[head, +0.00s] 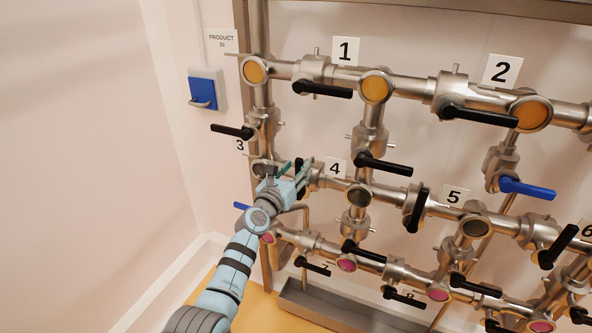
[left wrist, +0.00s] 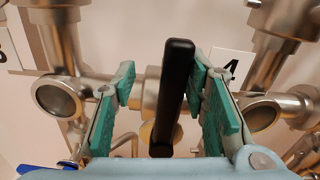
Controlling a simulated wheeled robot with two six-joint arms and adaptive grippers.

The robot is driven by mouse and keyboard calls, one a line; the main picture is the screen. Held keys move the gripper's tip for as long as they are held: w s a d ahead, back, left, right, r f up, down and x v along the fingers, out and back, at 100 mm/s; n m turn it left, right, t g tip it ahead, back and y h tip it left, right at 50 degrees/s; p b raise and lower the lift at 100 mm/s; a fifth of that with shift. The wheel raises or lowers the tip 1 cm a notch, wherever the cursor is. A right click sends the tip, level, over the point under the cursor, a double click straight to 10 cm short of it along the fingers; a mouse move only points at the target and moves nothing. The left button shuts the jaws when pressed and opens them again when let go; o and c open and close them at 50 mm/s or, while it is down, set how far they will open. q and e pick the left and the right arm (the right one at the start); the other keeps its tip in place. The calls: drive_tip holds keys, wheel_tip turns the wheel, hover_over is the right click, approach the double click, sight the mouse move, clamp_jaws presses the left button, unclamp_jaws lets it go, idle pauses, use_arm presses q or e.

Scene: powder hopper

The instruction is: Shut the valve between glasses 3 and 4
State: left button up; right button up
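The black valve handle (left wrist: 174,95) is on the pipe between glass 3 (left wrist: 59,99) and glass 4 (left wrist: 262,112). In the left wrist view it stands upright, crosswise to the pipe. My left gripper (left wrist: 163,100) is open with its green-padded fingers on either side of the handle, which lies nearer the right finger. A gap shows on the left side. In the head view my left gripper (head: 295,175) covers most of this valve, and glass 4 (head: 358,195) is clear to its right. My right gripper is out of view.
Several other valves surround this spot: one handle (head: 232,131) above label 3, another (head: 384,163) above glass 4, and a blue handle (head: 242,206) below left. A metal tray (head: 340,313) lies under the pipes.

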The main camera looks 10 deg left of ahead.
use_arm(q)
drive_tip(key=shift+s+f, duration=0.1)
idle(0.4)
drive_tip(key=shift+s, duration=0.25)
drive_tip(key=v, duration=1.1)
drive_tip(key=shift+s, duration=0.2)
drive_tip(key=shift+w+a, duration=0.1)
